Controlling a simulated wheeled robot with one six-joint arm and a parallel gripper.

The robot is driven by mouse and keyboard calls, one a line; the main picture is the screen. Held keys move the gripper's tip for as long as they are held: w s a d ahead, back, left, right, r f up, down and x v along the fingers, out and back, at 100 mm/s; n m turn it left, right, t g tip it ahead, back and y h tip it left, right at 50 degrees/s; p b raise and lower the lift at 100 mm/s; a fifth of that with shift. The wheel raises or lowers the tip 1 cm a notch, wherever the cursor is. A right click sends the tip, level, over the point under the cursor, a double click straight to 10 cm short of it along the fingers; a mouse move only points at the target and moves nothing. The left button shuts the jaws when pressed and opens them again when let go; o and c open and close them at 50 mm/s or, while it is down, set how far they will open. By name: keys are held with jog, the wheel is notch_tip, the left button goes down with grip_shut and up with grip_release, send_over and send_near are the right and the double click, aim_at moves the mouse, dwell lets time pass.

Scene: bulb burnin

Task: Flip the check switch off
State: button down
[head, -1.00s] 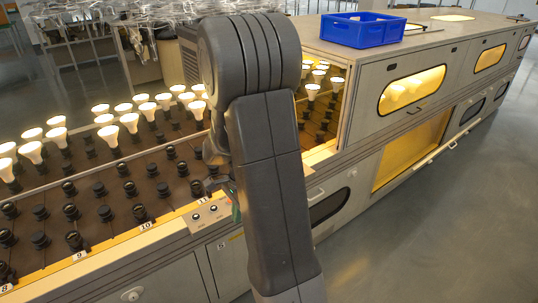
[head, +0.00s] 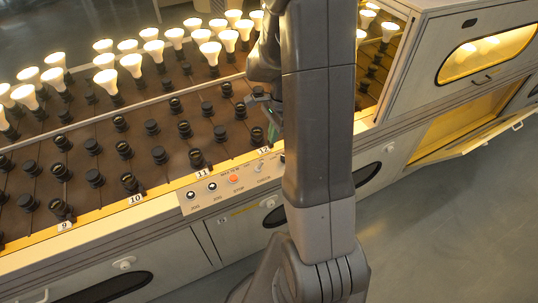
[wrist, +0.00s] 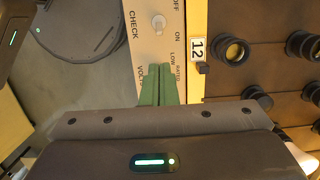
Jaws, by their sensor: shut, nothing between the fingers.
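The check switch (wrist: 158,22) is a small pale knob on the light control panel (wrist: 145,50), between the word CHECK and the marks OFF and ON. I cannot tell which mark its lever leans to. My gripper (wrist: 158,68) shows as two green fingers, shut together and empty. In the wrist view its tips lie below the switch, over the panel by the VOLTS lettering, apart from the knob in the picture. In the head view the panel (head: 205,192) sits on the bench's front edge, its right end partly hidden by my arm; the green fingers (head: 272,131) show beside the arm.
Rows of dark sockets (head: 128,181) and lit bulbs (head: 106,80) fill the rack behind the panel. An orange button (head: 233,178) is on the panel. A grey cabinet with a lit window (head: 480,52) and an open lower flap (head: 470,143) stands right. The floor in front is clear.

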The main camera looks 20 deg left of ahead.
aim_at(260, 165)
jog(key=f, duration=0.3)
jog(key=s+f, duration=0.1)
jog(key=f, duration=0.2)
jog(key=a+f, duration=0.1)
jog(key=f, duration=0.3)
jog(key=shift+s+a, duration=0.1)
jog(key=shift+s, duration=0.1)
jog(key=shift+w+r, duration=0.1)
jog(key=shift+s+r+t, duration=0.1)
jog(key=shift+s+t, duration=0.1)
jog(key=shift+t, duration=0.1)
jog(key=shift+w+a, duration=0.1)
